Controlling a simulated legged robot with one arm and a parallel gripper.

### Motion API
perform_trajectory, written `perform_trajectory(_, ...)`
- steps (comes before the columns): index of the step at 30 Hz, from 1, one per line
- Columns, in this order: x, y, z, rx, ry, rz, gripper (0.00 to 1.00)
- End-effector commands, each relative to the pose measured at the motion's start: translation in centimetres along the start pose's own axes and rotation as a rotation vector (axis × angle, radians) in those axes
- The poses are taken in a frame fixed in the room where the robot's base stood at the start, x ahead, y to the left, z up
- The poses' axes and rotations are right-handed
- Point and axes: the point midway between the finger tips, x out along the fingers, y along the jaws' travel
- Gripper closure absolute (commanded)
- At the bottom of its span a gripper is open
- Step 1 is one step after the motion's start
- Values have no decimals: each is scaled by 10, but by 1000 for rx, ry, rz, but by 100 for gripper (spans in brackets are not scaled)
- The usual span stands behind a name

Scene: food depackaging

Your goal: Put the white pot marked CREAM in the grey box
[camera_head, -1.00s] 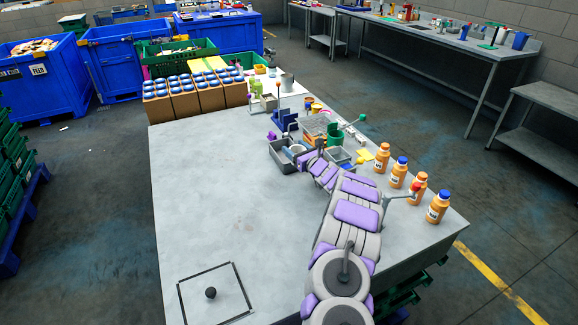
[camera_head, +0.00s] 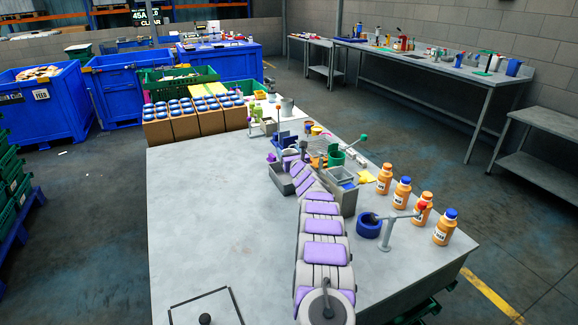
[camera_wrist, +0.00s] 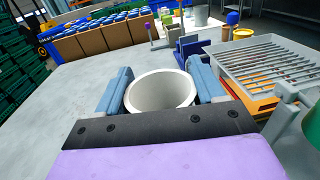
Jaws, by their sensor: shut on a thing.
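A white round pot (camera_wrist: 160,92) sits upright between the two blue fingers of my gripper (camera_wrist: 162,88) in the wrist view. The gripper is shut on it, and I look into its open, empty-looking top. Its marking is out of sight. In the head view my gripper (camera_head: 290,158) is at the far end of my arm, over or beside a small open grey box (camera_head: 281,179). I cannot tell its height above it. My arm hides part of this box. A second, taller grey container (camera_head: 346,196) stands right of my arm.
A grey slatted tray (camera_wrist: 268,62) rests on an orange one close right of the gripper. The left of the table (camera_head: 210,220) is mostly clear.

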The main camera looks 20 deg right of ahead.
Motion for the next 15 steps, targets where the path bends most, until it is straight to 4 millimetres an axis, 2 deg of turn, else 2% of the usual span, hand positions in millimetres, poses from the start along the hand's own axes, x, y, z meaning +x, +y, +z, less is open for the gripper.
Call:
perform_trajectory(9, 0, -2, -38, 2, 2, 1, 66)
perform_trajectory(15, 0, -3, -38, 1, -1, 0, 66)
